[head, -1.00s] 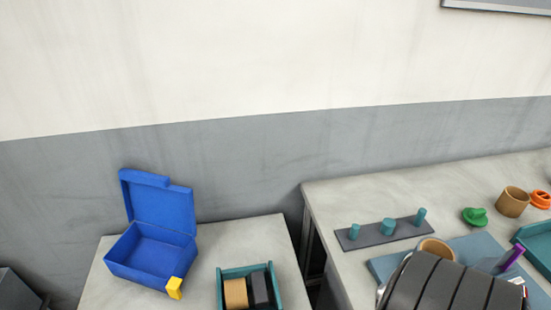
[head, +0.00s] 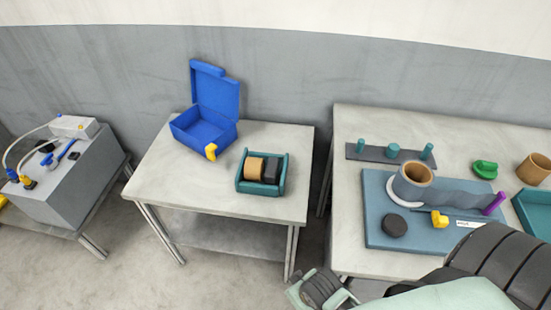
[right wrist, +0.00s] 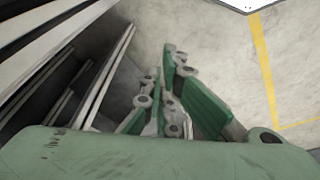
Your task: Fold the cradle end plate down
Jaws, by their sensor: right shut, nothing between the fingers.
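The teal cradle (head: 262,190) sits near the front right of the small left table in the head view. It holds a tan reel (head: 253,168) and a dark reel (head: 271,171) side by side. A teal end plate (head: 283,172) stands up at its right end. My right gripper (right wrist: 158,75) fills the middle of the right wrist view, its fingers close together with nothing between them, over the floor beside table-edge shapes. In the head view my right arm comes in at the lower right, well apart from the cradle. My left gripper is not seen.
A blue open-lidded box (head: 203,132) with a yellow latch (head: 210,152) stands behind the cradle. A gap separates this table (head: 165,185) from the right workbench (head: 350,120), which bears a blue mat (head: 375,230), a peg rack (head: 365,152) and a tan cup (head: 413,180). The left table's front is clear.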

